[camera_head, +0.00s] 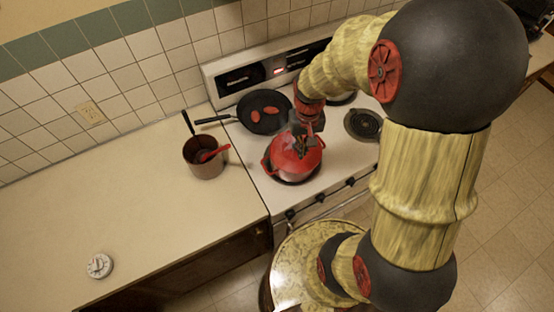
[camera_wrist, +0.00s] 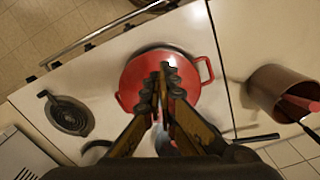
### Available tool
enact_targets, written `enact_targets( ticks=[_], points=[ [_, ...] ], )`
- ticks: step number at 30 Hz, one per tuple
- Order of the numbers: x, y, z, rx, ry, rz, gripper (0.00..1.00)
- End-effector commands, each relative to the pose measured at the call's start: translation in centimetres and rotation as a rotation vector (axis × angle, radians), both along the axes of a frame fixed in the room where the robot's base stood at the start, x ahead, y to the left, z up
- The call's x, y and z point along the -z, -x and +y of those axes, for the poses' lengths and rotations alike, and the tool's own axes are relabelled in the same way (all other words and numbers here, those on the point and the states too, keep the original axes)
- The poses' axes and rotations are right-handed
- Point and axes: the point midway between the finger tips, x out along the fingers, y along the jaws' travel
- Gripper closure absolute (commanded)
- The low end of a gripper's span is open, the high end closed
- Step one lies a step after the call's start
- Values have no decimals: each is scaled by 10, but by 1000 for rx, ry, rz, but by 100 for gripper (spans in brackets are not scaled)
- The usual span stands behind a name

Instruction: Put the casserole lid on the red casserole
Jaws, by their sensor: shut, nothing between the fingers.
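The red casserole (camera_head: 291,176) stands on the front left burner of the stove, its side handles showing. A smooth red casserole lid (camera_head: 282,157) covers its top and looks seated, though its far rim is hidden by my gripper. In the wrist view the lid (camera_wrist: 141,72) fills the round top, with a casserole handle (camera_wrist: 207,69) to its right. My gripper (camera_head: 301,146) is shut and empty, pointing down over the middle of the lid. In the wrist view the fingertips (camera_wrist: 168,72) are together and hide the lid's knob; I cannot tell whether they touch it.
A black frying pan (camera_head: 272,123) with reddish pieces sits behind the casserole. A brown pot (camera_head: 204,165) with a red utensil stands on the counter to the left. A bare burner (camera_head: 363,124) is to the right. A white timer (camera_head: 99,266) lies on the mostly clear counter.

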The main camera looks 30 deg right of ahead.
Motion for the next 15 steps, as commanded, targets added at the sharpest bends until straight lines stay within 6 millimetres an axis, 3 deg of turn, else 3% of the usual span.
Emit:
enact_targets(
  ticks=[7, 15],
  points=[
    [18, -4, -1, -26, 4, -12, 100],
    [69, -3, 0, -26, 3, -11, 100]
  ],
)
